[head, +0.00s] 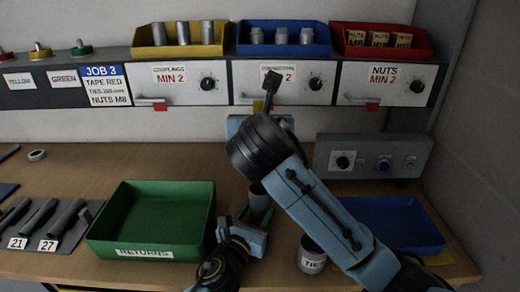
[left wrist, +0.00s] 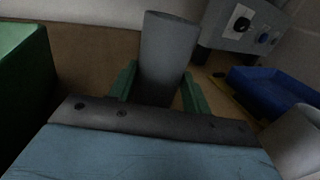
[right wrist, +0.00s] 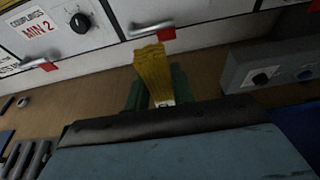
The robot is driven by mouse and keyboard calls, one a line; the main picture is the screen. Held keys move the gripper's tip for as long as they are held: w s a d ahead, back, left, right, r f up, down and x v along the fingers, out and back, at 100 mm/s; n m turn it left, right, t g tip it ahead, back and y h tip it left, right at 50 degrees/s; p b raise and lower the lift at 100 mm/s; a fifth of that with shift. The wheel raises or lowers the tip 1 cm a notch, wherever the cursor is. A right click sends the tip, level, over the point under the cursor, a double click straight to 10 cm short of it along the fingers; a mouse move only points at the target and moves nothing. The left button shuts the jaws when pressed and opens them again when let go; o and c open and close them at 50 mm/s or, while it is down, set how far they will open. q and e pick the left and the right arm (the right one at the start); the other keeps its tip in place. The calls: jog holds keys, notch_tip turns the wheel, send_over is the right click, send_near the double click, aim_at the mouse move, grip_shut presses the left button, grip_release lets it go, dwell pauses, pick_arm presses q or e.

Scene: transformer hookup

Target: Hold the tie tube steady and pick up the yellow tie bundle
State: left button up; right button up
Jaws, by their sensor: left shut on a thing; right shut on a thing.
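The grey tie tube (head: 259,204) stands upright on the table, right of the green bin. My left gripper (head: 250,218) is shut on it; in the left wrist view the tube (left wrist: 167,55) rises between the green fingers. The yellow tie bundle (right wrist: 153,72) stands upright between the green fingers of my right gripper (right wrist: 157,95), which is shut on it. A white band shows at the bundle's lower end. In the head view my right wrist hides most of this gripper, and only a little of the bundle (head: 258,105) shows, in front of the middle drawer.
A green returns bin (head: 200,232) stands left of the tube. A cup with a ties label (head: 312,260) stands right of it, close to my right forearm. A blue tray (head: 400,222) and a grey control box (head: 370,156) are at right. Drawers line the back.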

aim_at(260, 109)
jog(key=shift+r, duration=1.55)
pick_arm(q)
jog(key=o, duration=1)
jog(key=shift+o, duration=0.2)
